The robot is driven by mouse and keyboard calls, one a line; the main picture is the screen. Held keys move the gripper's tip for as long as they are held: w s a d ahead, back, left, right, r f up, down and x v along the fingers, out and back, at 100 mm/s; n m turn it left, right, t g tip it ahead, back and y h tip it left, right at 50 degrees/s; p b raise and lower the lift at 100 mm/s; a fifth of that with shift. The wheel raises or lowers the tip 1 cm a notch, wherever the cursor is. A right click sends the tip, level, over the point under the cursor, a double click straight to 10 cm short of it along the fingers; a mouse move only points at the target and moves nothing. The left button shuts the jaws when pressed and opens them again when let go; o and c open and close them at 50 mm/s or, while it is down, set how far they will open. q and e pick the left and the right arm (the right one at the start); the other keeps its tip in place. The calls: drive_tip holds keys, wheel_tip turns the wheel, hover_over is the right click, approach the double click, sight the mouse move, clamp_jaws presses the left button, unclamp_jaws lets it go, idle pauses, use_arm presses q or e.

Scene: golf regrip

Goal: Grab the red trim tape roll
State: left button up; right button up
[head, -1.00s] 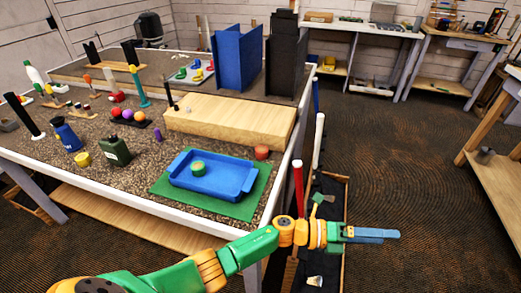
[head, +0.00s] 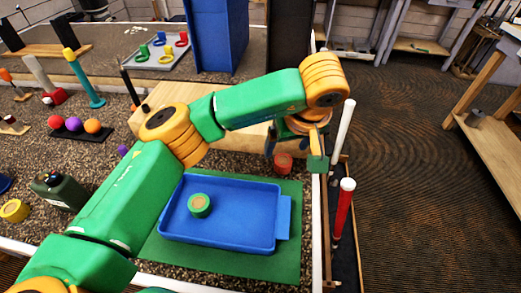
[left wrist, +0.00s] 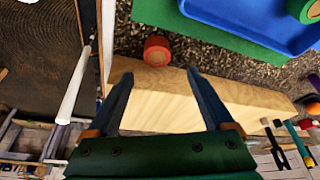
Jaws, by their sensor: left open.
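The red trim tape roll (head: 283,163) sits on the speckled bench top near its right edge, between the wooden block and the green mat. In the left wrist view the roll (left wrist: 157,50) lies just beyond my left gripper's fingertips, nearly centred between them. My left gripper (left wrist: 160,76) is open and empty, over the wooden block's end. In the head view my left gripper (head: 292,146) hangs just beyond the roll, partly hidden by my wrist. My right gripper is not in view.
A blue tray (head: 230,236) with a green roll (head: 200,205) in it lies on a green mat (head: 291,262). The wooden block (head: 238,140) is beneath my arm. White (head: 342,130) and red (head: 342,212) shafts stand beside the bench edge.

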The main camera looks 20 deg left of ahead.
sight(285, 160)
use_arm(q)
drive_tip(key=shift+w+a+f, duration=0.5)
drive_tip(key=shift+a, duration=0.2)
drive_tip(key=shift+f+p, duration=0.3)
drive_tip(key=shift+p, duration=0.1)
drive_tip(key=shift+s+d+f+p, duration=0.2)
drive_tip(key=shift+d+f+p, duration=0.15)
drive_tip(key=shift+d+f, duration=0.2)
drive_tip(key=shift+s+d+f+p, duration=0.2)
drive_tip(key=shift+d+f+p, duration=0.2)
drive_tip(key=shift+f, duration=0.15)
drive_tip(key=x, duration=0.2)
drive_tip(key=shift+w+a+f, duration=0.1)
drive_tip(key=shift+w+f, duration=0.15)
drive_tip(key=shift+w+a+f, duration=0.2)
drive_tip(key=shift+a, duration=0.15)
drive_tip(key=shift+s+d+r, duration=0.15)
drive_tip(key=shift+s+d, duration=0.05)
drive_tip(key=shift+d, duration=0.05)
drive_tip(key=c, duration=1.3)
clamp_jaws()
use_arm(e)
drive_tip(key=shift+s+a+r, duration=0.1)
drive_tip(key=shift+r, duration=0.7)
use_arm(q)
drive_tip(key=shift+w, duration=0.1)
